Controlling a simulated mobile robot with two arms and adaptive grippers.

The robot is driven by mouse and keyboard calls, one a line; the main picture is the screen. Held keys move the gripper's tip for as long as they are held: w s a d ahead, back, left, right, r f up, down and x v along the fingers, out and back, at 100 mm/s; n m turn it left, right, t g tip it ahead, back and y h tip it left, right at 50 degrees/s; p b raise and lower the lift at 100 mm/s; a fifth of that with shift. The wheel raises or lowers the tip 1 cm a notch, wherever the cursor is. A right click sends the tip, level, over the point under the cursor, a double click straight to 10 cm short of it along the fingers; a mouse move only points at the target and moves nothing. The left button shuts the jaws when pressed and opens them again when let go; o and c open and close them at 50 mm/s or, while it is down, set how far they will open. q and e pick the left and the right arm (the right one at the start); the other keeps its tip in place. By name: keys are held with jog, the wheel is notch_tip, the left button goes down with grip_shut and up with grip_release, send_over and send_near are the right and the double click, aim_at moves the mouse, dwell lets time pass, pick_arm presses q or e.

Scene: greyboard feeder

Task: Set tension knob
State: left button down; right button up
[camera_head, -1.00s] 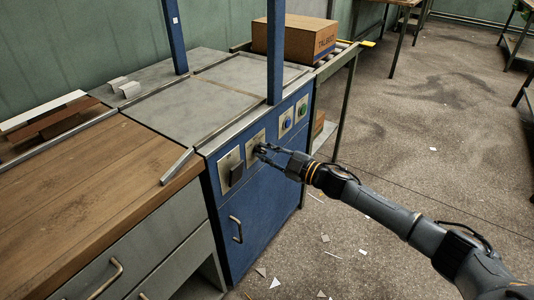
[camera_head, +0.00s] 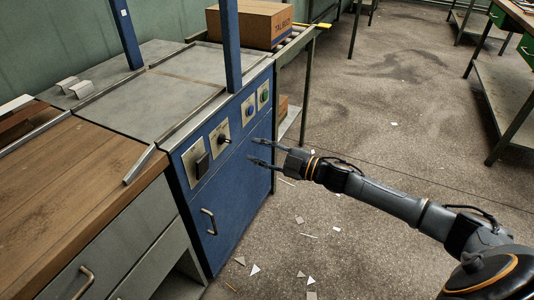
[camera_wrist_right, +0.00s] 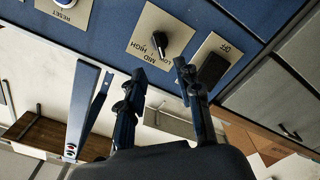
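The tension knob (camera_head: 224,140) is a small black knob on a pale plate on the blue cabinet's front. It also shows in the right wrist view (camera_wrist_right: 181,38), where its plate reads MID and HIGH. I cannot tell its exact setting. My right gripper (camera_head: 251,151) is open and empty, a short way to the right of the knob and apart from it. In the wrist view its two fingers (camera_wrist_right: 160,70) are spread below the knob plate. My left gripper is not in view.
A black switch (camera_head: 202,165) sits left of the knob, and blue (camera_head: 250,109) and green (camera_head: 264,97) buttons sit right. A cabinet handle (camera_head: 209,221) sticks out below. A cardboard box (camera_head: 250,24) stands behind.

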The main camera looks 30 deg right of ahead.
jog(key=shift+v, duration=1.25)
